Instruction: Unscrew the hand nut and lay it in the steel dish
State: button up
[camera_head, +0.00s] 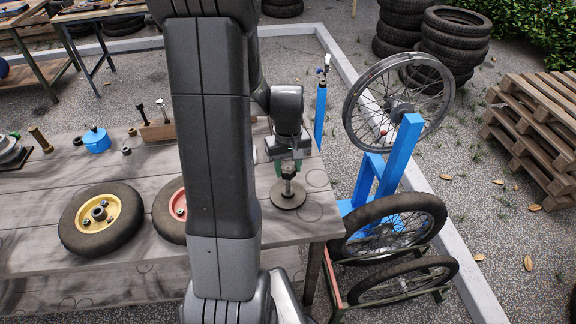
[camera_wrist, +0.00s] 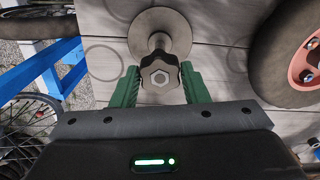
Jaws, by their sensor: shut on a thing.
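The hand nut (camera_wrist: 159,76) is a dark lobed knob with a pale hexagonal centre. It sits on an upright post above a round grey base plate (camera_wrist: 172,22). My gripper (camera_wrist: 158,84) has its green fingers on either side of the nut and is shut on it. In the head view my gripper (camera_head: 287,163) points down over the post, and the base plate (camera_head: 288,197) rests on the bench's right end. I cannot make out the steel dish in either view; my arm hides part of the bench.
The wooden bench (camera_head: 140,183) holds a wheel with a yellow hub (camera_head: 101,219), a wheel with a red hub (camera_head: 171,211), a blue pot (camera_head: 96,140) and several bolts at the back. A blue wheel stand (camera_head: 394,165) with spoked wheels stands right of the bench.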

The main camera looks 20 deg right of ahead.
dwell(0.3)
jog(key=shift+n, duration=1.4)
jog(key=shift+n, duration=0.9)
jog(key=shift+n, duration=0.4)
jog(key=shift+n, duration=1)
